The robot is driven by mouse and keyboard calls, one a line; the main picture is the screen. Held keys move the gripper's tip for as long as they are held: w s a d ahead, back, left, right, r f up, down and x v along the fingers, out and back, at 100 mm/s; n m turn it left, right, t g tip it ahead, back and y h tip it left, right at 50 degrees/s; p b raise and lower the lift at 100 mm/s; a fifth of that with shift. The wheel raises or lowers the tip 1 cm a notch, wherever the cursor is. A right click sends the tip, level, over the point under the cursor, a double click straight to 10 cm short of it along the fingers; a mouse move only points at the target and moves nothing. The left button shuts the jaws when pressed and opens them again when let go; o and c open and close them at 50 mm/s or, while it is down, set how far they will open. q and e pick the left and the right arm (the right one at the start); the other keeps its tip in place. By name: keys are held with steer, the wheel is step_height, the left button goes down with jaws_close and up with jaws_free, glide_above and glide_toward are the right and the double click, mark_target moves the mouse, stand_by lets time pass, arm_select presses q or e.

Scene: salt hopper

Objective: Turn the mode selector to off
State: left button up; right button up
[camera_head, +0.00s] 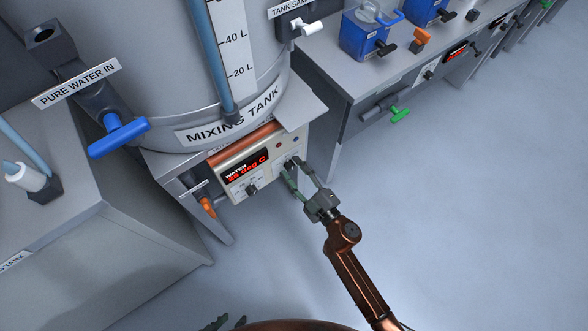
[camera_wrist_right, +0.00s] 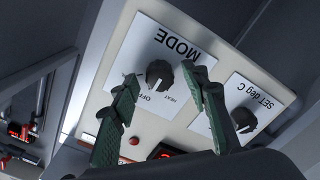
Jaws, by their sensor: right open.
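The mode selector is a dark knob (camera_wrist_right: 159,73) on a white plate lettered MODE, upside down in the right wrist view. Small lettering beside the knob is hard to read, and I cannot tell which mark it points to. My right gripper (camera_wrist_right: 160,77) is open, its green fingertips on either side of the knob in that view; contact is not clear. In the head view my right gripper (camera_head: 292,167) reaches the right side of the control panel (camera_head: 232,189).
A second knob (camera_wrist_right: 243,118), marked SET deg C, sits close to my right gripper's finger. The red display (camera_head: 247,168) and an orange valve handle (camera_head: 208,207) are nearby. The mixing tank (camera_head: 160,85) stands above. The floor at right is clear.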

steer(key=v, duration=1.2)
steer(key=shift+w, duration=0.1)
